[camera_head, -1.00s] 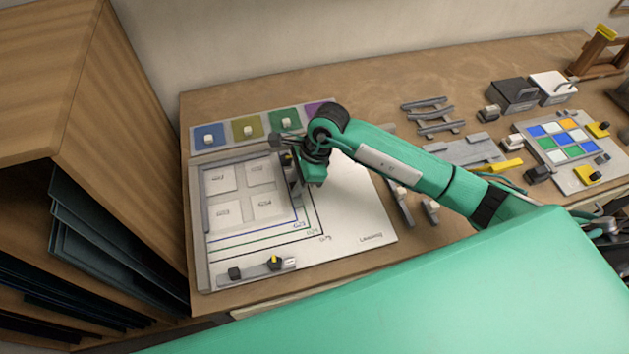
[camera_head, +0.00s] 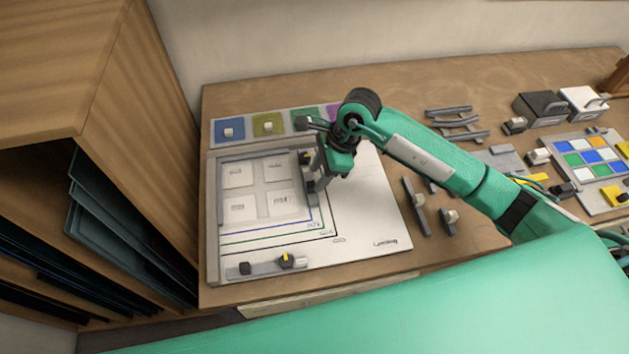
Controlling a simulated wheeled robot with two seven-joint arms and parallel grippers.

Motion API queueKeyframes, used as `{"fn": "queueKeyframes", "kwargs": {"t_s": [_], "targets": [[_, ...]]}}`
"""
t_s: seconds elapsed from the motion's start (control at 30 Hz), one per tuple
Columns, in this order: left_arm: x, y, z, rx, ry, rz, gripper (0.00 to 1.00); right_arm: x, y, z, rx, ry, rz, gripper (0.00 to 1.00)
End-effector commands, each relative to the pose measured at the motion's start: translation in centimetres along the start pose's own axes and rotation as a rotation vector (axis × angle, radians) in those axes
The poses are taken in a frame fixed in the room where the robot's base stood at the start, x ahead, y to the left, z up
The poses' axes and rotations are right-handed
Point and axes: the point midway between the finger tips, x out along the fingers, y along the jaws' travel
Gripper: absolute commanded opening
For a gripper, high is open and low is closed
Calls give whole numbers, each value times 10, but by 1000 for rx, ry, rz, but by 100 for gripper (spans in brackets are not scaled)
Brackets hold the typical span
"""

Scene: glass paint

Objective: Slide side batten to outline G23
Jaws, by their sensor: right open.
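My right gripper (camera_head: 317,168) points down at the right side of the glass panel (camera_head: 257,190) on the white board (camera_head: 365,225). It is open, beside the grey side batten (camera_head: 310,186), an upright strip with a black and yellow knob (camera_head: 306,158). The fingers and wrist partly hide the batten, and I cannot tell whether they touch it. Blue, green and black outlines run around the panel's right and lower sides; the batten stands close to the inner blue line. The small outline labels (camera_head: 313,225) are hard to read. My left gripper is not in view.
A lower batten (camera_head: 266,267) with dark and yellow knobs lies along the board's front. Coloured tiles (camera_head: 269,125) line its back edge. Loose battens (camera_head: 418,207) lie to the right, and a wooden rack (camera_head: 150,110) stands at the left. The board's right part is clear.

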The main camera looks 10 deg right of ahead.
Motion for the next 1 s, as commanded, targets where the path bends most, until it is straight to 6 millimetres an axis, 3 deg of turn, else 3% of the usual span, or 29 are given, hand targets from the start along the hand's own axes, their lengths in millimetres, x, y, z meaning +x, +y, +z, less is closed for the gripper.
{"fn": "queueKeyframes", "kwargs": {"t_s": [0.2,0.43,0.63,1.0], "targets": [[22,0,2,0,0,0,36,-50,-1,-2,-2,2,-8,42],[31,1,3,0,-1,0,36,-89,-1,-1,-1,1,-3,42],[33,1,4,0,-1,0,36,-101,0,0,0,0,-1,42],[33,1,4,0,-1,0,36,-102,0,0,0,0,0,42]]}}
